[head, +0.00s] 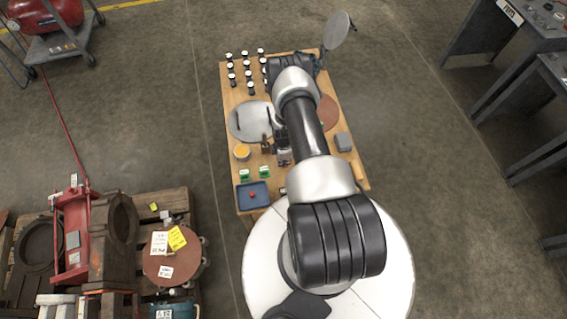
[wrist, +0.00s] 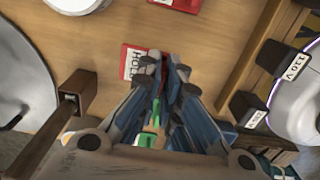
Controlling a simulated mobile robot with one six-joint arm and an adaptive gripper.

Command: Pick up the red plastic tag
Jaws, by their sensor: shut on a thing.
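A red plastic tag (wrist: 132,62) with a white label lettered HOLD shows in the wrist view, at the tips of my gripper (wrist: 165,62). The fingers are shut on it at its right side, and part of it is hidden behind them. A second red tag (wrist: 178,4) with a white label lies farther up, cut by the picture's edge. In the head view my gripper (head: 283,152) is low over the wooden table, partly covered by my arm; the held tag cannot be made out clearly there.
On the wooden table (head: 310,185) stand several dark jars with white lids (head: 249,75), a grey round plate (head: 245,117), an orange-topped cup (head: 242,152), green items (head: 264,171) and a blue tray (head: 244,199) holding a red thing. A loaded pallet (head: 190,222) stands at left.

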